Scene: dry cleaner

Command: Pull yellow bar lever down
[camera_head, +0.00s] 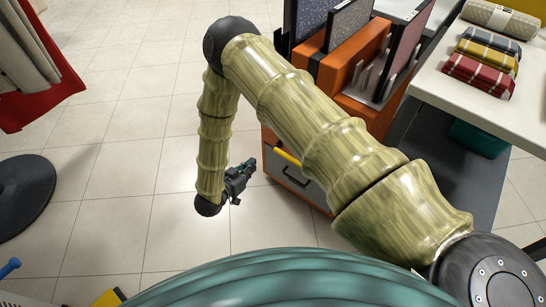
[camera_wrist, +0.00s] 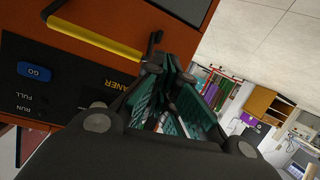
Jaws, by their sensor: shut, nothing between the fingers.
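The yellow bar lever (camera_head: 287,158) is on the front of an orange machine (camera_head: 355,70), above a grey drawer-like panel with a dark handle. In the wrist view the yellow bar (camera_wrist: 95,38) runs between two black brackets at the upper left. My gripper (camera_head: 249,164) is shut and empty, just left of the bar in the head view. In the wrist view its teal fingers (camera_wrist: 177,68) lie beside the bar's right-hand bracket. Whether they touch it I cannot tell.
A blue GO button (camera_wrist: 35,71) and upside-down lettering are on the machine's dark panel. A white counter (camera_head: 440,88) with folded cloths stands at the right. A dark round base (camera_head: 22,190) is at the left.

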